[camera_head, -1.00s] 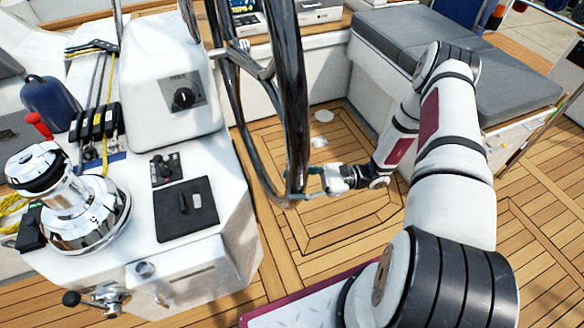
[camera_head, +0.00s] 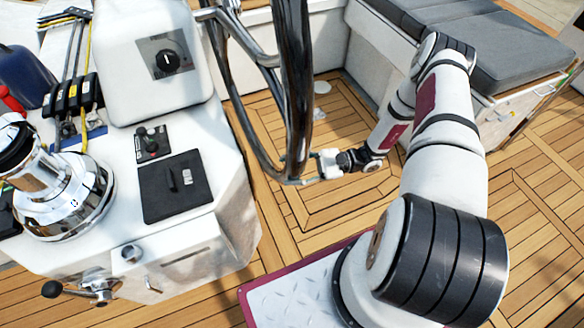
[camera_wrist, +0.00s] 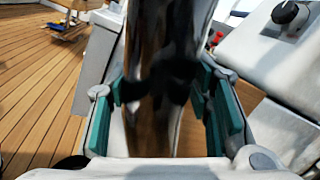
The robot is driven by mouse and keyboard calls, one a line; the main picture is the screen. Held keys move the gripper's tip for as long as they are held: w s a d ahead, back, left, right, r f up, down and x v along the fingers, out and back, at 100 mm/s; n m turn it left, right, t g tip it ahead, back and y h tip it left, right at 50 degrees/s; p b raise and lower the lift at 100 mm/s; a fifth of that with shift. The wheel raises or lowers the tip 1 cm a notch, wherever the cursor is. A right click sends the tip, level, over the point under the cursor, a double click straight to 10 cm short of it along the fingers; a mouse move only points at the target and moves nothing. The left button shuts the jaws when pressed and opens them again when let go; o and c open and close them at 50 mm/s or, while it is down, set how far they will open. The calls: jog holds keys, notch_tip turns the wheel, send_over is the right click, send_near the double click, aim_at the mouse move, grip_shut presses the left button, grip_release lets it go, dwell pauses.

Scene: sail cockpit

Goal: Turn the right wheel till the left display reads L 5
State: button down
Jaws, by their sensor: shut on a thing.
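The right wheel (camera_head: 298,90) is a dark, glossy rim that runs down the middle of the head view, with metal spokes toward the upper left. My gripper (camera_head: 295,173) is at the lower part of the rim. In the wrist view the rim (camera_wrist: 165,80) passes between the green-padded fingers of my gripper (camera_wrist: 168,108), and they are shut on it. The left display is not in either current view, so its reading cannot be seen.
A white console (camera_head: 216,222) with a knob panel (camera_head: 166,57) and a chrome winch (camera_head: 65,190) stands left of the wheel. A grey cushioned bench (camera_head: 500,55) is at the upper right. Open teak floor (camera_head: 345,205) lies between them.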

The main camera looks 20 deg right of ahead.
jog(key=shift+s+a+f, duration=0.1)
jog(key=shift+s+f, duration=0.05)
jog(key=shift+s, duration=0.2)
jog(key=c, duration=0.9)
grip_release()
jog(key=shift+w, duration=0.1)
jog(key=d, duration=0.4)
jog(key=s+d+f, duration=0.1)
jog(key=d, duration=0.3)
jog(key=s+d, duration=0.1)
jog(key=d, duration=0.3)
jog(key=shift+f, duration=0.2)
